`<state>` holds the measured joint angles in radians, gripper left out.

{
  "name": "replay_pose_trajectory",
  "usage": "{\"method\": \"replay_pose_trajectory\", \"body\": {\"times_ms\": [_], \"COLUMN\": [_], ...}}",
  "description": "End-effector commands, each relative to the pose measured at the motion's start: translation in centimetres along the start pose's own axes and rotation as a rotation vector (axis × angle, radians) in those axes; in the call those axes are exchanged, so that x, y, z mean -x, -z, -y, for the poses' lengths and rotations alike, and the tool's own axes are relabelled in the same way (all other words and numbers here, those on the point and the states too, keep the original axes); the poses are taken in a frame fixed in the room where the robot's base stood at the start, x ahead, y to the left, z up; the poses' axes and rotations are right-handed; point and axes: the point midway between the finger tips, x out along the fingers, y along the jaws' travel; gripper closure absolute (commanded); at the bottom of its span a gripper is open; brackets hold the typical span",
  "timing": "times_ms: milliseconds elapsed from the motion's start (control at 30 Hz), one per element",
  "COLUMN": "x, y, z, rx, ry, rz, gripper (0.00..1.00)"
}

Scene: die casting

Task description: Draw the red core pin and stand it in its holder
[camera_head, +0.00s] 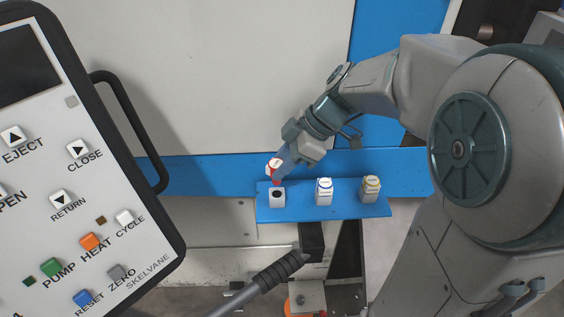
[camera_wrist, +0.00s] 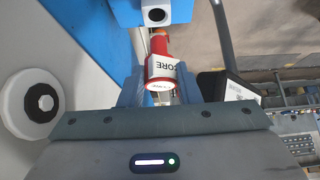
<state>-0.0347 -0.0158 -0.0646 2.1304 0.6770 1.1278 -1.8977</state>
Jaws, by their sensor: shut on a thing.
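The red core pin (camera_head: 274,166) has a red body and a white label band; it also shows in the wrist view (camera_wrist: 161,68), where part of the word CORE is readable. My gripper (camera_head: 279,162) is shut on it, with its fingers on both sides of the pin in the wrist view (camera_wrist: 160,92). The pin's narrow red end points down, just above a white holder block (camera_head: 277,201) at the left of the blue shelf. The block's dark hole is open and empty; it also shows in the wrist view (camera_wrist: 155,15). The pin appears clear of the hole.
Two similar white blocks stand to the right on the blue shelf (camera_head: 300,212), one blue-ringed (camera_head: 324,192), one yellow-ringed (camera_head: 370,189). A control panel (camera_head: 75,190) fills the left. A dark-tipped grey rod (camera_head: 270,282) is below. A white disc with a dark hole (camera_wrist: 38,103) is at left.

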Motion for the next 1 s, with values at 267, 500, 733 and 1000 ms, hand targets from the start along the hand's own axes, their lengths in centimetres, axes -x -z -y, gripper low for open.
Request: {"method": "replay_pose_trajectory", "body": {"times_ms": [267,500,733,1000], "x": [-2.0,-2.0,-2.0,-2.0], "y": [-1.3,-1.4,-1.4,-1.4], "z": [0.0,0.0,0.0,0.0], "rx": [0.000,0.000,0.000,0.000], "ry": [-0.001,-0.001,-0.001,-0.001], "rz": [0.000,0.000,0.000,0.000], "gripper": [0.97,0.97,0.97,0.97]}}
